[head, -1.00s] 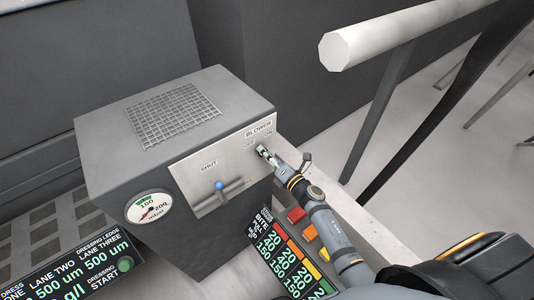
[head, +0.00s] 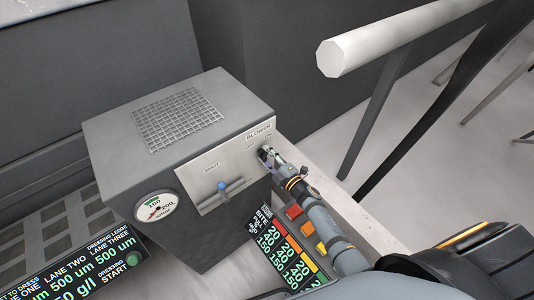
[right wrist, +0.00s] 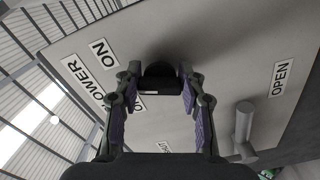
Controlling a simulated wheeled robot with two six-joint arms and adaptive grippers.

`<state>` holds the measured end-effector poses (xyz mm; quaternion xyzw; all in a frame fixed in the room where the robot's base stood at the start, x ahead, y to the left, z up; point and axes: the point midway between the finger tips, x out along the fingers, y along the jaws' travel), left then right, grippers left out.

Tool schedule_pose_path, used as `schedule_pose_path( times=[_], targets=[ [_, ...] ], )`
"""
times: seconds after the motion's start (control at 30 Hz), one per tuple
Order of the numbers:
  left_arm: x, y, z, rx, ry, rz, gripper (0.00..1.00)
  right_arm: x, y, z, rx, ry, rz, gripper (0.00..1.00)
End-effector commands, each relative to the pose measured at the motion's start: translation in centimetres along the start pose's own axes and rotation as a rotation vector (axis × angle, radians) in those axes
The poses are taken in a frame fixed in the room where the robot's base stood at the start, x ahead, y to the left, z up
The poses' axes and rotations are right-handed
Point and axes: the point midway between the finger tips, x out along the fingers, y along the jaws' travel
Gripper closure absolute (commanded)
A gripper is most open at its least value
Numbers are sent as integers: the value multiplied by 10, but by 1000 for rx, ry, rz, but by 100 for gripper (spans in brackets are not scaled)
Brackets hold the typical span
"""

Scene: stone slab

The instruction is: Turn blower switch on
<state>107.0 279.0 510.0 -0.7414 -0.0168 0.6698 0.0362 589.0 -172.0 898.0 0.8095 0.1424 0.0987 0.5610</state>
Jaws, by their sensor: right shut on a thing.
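The blower switch (right wrist: 160,76) is a dark knob on the light panel of a grey box (head: 130,165). In the right wrist view it sits between my right gripper's (right wrist: 160,88) fingertips, beside the ON and OFF labels. In the head view my right gripper (head: 268,154) reaches the panel's upper right corner, just under the BLOWER label (head: 259,133), and hides most of the switch. The right gripper is shut on the knob. Which label the knob points to cannot be told. My left gripper is not in view.
A blue-tipped lever (head: 222,187) by a SHUT label is left of the gripper. A round pressure gauge (head: 156,206) is on the box's left. A lit display (head: 283,250) and coloured buttons (head: 295,211) lie below my right arm. A pale rail (head: 380,42) crosses upper right.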

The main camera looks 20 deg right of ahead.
Motion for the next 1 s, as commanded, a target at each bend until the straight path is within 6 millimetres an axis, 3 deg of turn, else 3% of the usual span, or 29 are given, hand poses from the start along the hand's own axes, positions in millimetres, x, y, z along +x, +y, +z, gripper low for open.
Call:
schedule_pose_path(
  times=[0.5,1.0],
  targets=[
    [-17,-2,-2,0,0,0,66,0,-1,0,306,0,1,91],
    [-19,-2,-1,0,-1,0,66,0,-2,0,357,-1,0,91]
  ],
)
